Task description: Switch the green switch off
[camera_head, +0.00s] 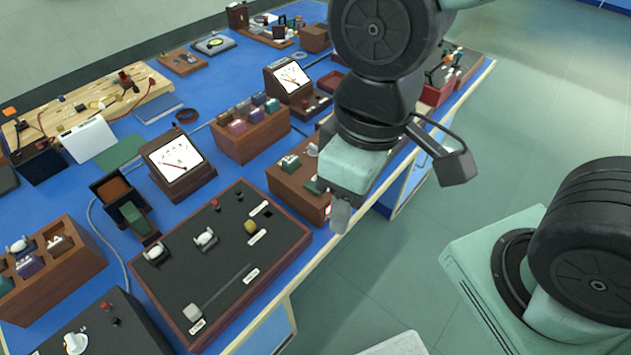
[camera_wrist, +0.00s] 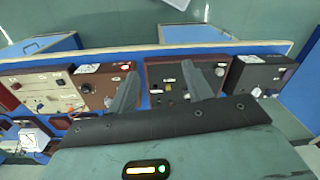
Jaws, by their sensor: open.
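My gripper (camera_head: 340,214) hangs over the front edge of the blue bench in the head view, beside a brown wooden box (camera_head: 283,183). In the wrist view its two fingers (camera_wrist: 158,70) stand apart with nothing between them. Another green part (camera_head: 313,187) is nearer and is partly hidden by my gripper. I cannot tell for sure which one is the green switch, or its position.
A black panel with a wooden frame (camera_head: 262,273) carries knobs and a slider, left of the gripper. A white-faced meter (camera_head: 178,165) and a wooden rack (camera_head: 252,138) stand behind it. Open green floor (camera_head: 380,285) lies right of the bench.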

